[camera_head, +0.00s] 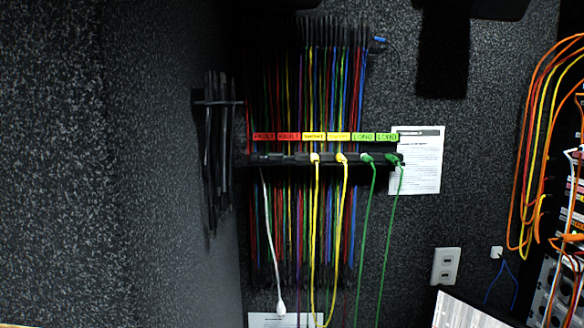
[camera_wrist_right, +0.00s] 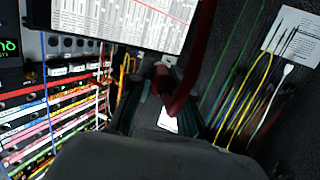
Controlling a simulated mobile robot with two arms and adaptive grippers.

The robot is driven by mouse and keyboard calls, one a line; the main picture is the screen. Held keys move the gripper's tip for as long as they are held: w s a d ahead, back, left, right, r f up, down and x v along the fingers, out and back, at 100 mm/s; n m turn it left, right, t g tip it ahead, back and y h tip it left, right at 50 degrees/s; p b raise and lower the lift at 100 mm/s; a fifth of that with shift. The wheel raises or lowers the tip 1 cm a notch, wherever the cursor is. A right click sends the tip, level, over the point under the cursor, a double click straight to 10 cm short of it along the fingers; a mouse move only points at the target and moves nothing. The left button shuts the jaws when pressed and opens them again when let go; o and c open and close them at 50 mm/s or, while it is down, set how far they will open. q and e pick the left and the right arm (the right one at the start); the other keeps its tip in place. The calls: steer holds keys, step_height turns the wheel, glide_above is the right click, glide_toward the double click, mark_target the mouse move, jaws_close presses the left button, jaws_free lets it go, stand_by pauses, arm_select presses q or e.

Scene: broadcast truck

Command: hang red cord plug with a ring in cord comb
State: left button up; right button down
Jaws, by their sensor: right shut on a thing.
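In the wrist view my right gripper (camera_wrist_right: 162,100) is shut on a red cord (camera_wrist_right: 188,85). The red cord runs upward from between the dark fingers, with a small pale end (camera_wrist_right: 166,62) beside it. Whether that end is the plug or the ring is too small to tell. In the head view the cord comb (camera_head: 335,35) is a row of dark prongs high on the wall, with red, yellow, blue and other cords hanging below it. No gripper shows in the head view, and my left gripper is in neither view.
A black strip (camera_head: 284,160) below red, yellow and green labels holds yellow and green plugs. A white cord (camera_head: 270,225) hangs below it. A dark bracket with black strips (camera_head: 217,105) stands left. A screen (camera_wrist_right: 135,18) and a patch rack (camera_wrist_right: 60,100) are close in the wrist view.

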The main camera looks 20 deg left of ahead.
steer(key=shift+a, duration=0.1)
stand_by(0.7)
steer(key=a+r+n+g+y, duration=0.2)
steer(key=a+n+g+y, duration=0.6)
steer(key=a+n+y, duration=0.4)
steer(key=shift+a+n+g+y, duration=0.3)
steer(key=shift+a+y, duration=0.7)
steer(key=shift+a, duration=1.35)
steer(key=shift+a, duration=0.1)
